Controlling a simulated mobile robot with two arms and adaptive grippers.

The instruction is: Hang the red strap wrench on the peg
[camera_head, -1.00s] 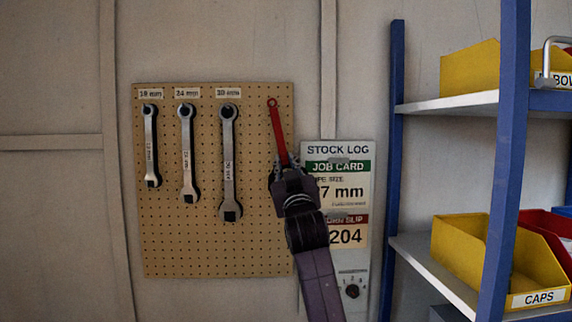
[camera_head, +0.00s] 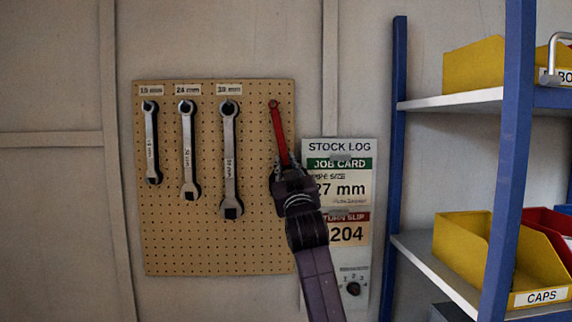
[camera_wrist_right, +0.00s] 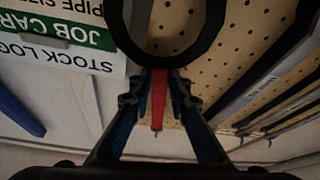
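The red strap wrench (camera_head: 278,130) is upright, tilted slightly, in front of the upper right of the pegboard (camera_head: 215,262). Its handle's end with the hole points up, near the height of the hung wrenches' tops. My right gripper (camera_head: 287,172) is shut on the handle lower down. In the right wrist view the fingers (camera_wrist_right: 158,88) press on both sides of the red handle (camera_wrist_right: 158,105), and the black strap loop (camera_wrist_right: 207,40) is close to the camera. The peg behind the handle end is hidden, and I cannot tell whether the hole is around it. My left gripper is out of view.
Three wrenches (camera_head: 229,160) hang left of the strap wrench under size labels. A stock log panel (camera_head: 340,150) is close to the right of my gripper. Further right stands a blue-post shelf (camera_head: 398,130) with yellow bins (camera_head: 485,245).

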